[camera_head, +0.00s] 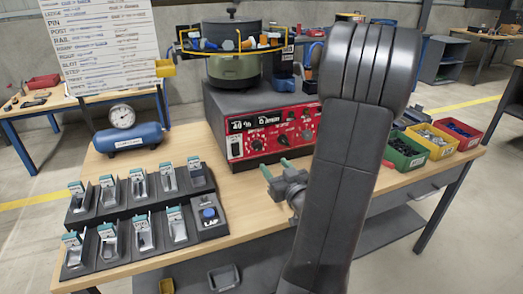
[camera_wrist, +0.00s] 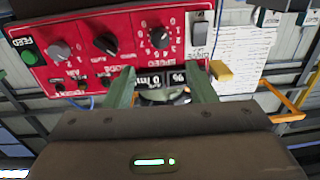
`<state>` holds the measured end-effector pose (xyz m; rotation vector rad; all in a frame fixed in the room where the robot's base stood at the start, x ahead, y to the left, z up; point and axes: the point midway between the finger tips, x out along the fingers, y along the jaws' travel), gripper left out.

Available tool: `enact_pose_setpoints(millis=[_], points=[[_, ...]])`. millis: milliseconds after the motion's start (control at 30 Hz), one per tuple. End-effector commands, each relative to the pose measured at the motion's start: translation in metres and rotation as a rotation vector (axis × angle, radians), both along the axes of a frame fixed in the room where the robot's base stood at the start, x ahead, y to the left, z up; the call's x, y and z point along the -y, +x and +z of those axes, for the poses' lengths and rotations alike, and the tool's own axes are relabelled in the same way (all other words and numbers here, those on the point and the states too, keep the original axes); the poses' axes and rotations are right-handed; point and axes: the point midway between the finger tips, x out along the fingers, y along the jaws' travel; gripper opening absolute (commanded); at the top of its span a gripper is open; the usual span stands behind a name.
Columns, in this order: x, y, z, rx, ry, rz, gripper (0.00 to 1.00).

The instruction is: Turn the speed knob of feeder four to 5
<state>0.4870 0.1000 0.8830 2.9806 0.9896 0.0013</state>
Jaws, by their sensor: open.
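The feeder's red control panel (camera_head: 286,130) is on the front of a dark base box under the bowl. In the wrist view the panel (camera_wrist: 82,15) appears upside down. The speed knob (camera_wrist: 160,38) is a black knob ringed by white numbers, beside the SPEED lettering; it also shows at the panel's left in the head view (camera_head: 257,145). I cannot read its setting for certain. My gripper (camera_head: 276,168) is in front of and below the panel, its green fingers apart and empty. In the wrist view the fingertips (camera_wrist: 160,70) lie either side of the knob's column, apart from it.
Other panel controls sit close by: a black knob (camera_wrist: 105,43), a grey knob (camera_wrist: 59,49), a green FEED button (camera_wrist: 28,56) and a switch (camera_wrist: 199,32). Part bins (camera_head: 404,152) stand right; black holder racks (camera_head: 143,198) stand left. Bare tabletop (camera_head: 226,178) lies between racks and feeder.

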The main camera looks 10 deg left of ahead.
Motion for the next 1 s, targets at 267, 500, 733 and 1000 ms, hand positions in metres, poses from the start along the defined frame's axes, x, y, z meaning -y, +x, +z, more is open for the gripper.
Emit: enact_pose_setpoints(millis=[267, 500, 733, 1000], points=[[-0.036, 0.045, 0.002, -0.002, 0.001, 0.004, 0.51], [-0.056, 0.075, 0.001, -0.001, 0.001, 0.002, 0.51], [-0.062, 0.083, 0.000, -0.001, 0.001, 0.000, 0.51], [-0.062, 0.083, 0.000, -0.001, 0.001, 0.000, 0.39]])
